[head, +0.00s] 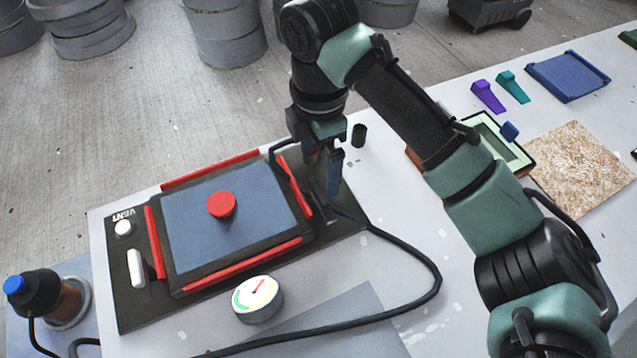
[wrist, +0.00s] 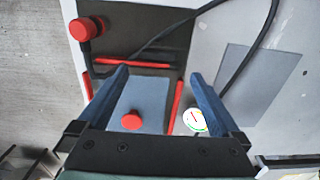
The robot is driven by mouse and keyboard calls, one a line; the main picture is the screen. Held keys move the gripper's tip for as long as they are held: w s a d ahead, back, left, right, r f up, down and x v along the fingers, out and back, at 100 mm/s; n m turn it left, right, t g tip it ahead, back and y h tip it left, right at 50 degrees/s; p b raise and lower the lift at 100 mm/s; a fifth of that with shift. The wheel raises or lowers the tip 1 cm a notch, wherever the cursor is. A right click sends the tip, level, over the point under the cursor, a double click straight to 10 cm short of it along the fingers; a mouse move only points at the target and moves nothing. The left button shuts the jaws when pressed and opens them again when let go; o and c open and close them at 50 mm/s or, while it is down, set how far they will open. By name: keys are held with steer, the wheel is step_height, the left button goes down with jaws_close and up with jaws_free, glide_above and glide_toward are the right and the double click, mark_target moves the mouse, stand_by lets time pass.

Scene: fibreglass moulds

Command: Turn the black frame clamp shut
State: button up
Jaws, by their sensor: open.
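A black frame (head: 168,270) with red strips along its sides surrounds a blue-grey panel (head: 268,210) with a round red knob (head: 221,204) on it. I cannot tell for sure which part is the clamp. The red strip on the frame's right side (head: 290,185) shows in the wrist view (wrist: 131,63), across the gap between my fingers. My gripper (head: 328,180) points down over the board's right end, its blue fingers apart and empty in the wrist view (wrist: 158,80). In the head view it partly hides the board's back right corner, where the wrist view shows a red cap (wrist: 83,28).
A black hose (head: 425,255) loops over the white table to the right and front. A round gauge (head: 257,298) stands before the board. A brown-rimmed tray (head: 522,162), a fibre mat (head: 580,165) and purple and teal wedges (head: 488,95) lie farther right.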

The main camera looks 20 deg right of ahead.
mark_target(319, 191)
step_height(319, 191, down, 8)
steer(key=shift+w+f, duration=0.1)
steer(key=shift+c, duration=0.2)
steer(key=c, duration=1.1)
